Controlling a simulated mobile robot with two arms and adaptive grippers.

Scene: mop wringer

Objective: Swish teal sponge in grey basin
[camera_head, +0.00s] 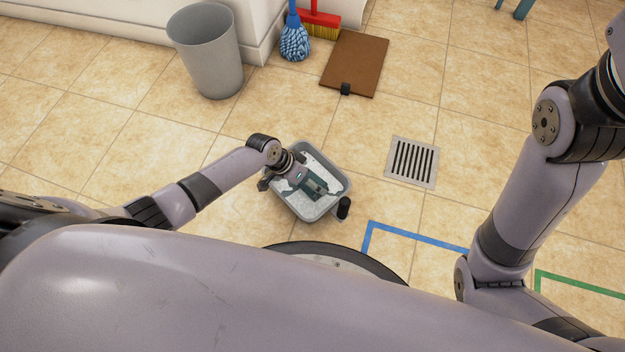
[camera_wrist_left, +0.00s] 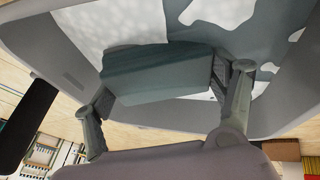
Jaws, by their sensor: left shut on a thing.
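The grey basin (camera_head: 337,170) stands on the tiled floor in front of me in the head view. White foam and darker patches of water show inside it. My left gripper (camera_head: 316,188) reaches down into the basin from the left. In the left wrist view my left gripper (camera_wrist_left: 160,90) is shut on the teal sponge (camera_wrist_left: 158,76), with a finger at each end of it. The basin's wall (camera_wrist_left: 60,75) curves around the sponge there. I cannot tell how deep the sponge sits in the foam. My right gripper is out of view; only my right arm shows.
A grey bin (camera_head: 207,52), a blue mop (camera_head: 294,40), a red broom (camera_head: 319,22) and a brown board (camera_head: 355,63) are at the back. A floor drain (camera_head: 412,162) lies right of the basin. Blue tape (camera_head: 415,236) marks the floor nearby.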

